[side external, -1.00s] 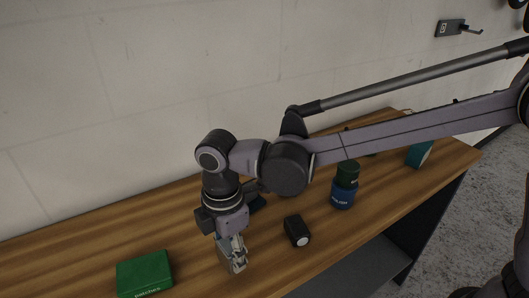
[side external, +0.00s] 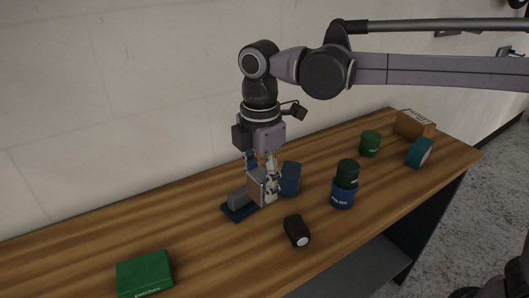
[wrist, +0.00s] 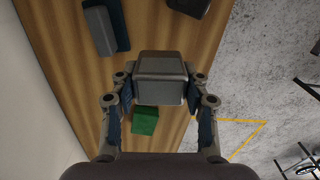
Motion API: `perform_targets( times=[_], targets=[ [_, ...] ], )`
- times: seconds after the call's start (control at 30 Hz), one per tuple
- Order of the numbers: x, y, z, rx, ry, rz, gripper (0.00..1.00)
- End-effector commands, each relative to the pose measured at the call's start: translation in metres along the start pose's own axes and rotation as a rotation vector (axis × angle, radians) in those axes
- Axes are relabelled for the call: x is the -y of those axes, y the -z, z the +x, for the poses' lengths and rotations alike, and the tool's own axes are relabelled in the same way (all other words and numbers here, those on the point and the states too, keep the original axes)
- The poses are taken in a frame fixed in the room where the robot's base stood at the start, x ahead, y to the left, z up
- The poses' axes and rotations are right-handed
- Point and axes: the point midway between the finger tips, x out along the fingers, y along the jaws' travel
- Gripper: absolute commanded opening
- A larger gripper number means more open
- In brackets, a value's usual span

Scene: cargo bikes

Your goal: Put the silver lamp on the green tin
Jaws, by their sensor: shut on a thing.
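My gripper (side external: 268,184) is shut on the silver lamp (side external: 256,187), a boxy grey thing held above the bench. In the wrist view the lamp (wrist: 160,77) sits between the fingers. The flat green tin (side external: 145,272), lettered "patches", lies on the bench at the lower left of the side view, apart from the lamp. It also shows in the wrist view (wrist: 145,120), past the lamp.
A grey block on a dark blue base (side external: 238,210) is close to the gripper, with a blue thing (side external: 291,178) behind. A black lamp (side external: 296,231) lies in front. A dark green can (side external: 347,173) stands on a blue can (side external: 343,197). Bench beside the green tin is clear.

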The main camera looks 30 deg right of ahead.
Motion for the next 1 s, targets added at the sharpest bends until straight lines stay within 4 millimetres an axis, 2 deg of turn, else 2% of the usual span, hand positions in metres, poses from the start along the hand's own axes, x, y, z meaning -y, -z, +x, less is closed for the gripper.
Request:
perform_targets(
  times=[0.2, 0.43, 0.7, 1.0],
  targets=[
    [-0.036, 0.050, -0.017, 0.000, -0.001, 0.034, 0.14],
    [-0.056, 0.089, -0.026, 0.001, -0.001, 0.071, 0.14],
    [-0.061, 0.112, -0.024, 0.001, -0.001, 0.085, 0.14],
    [-0.050, 0.166, 0.009, 0.000, -0.001, 0.084, 0.14]
  ],
)
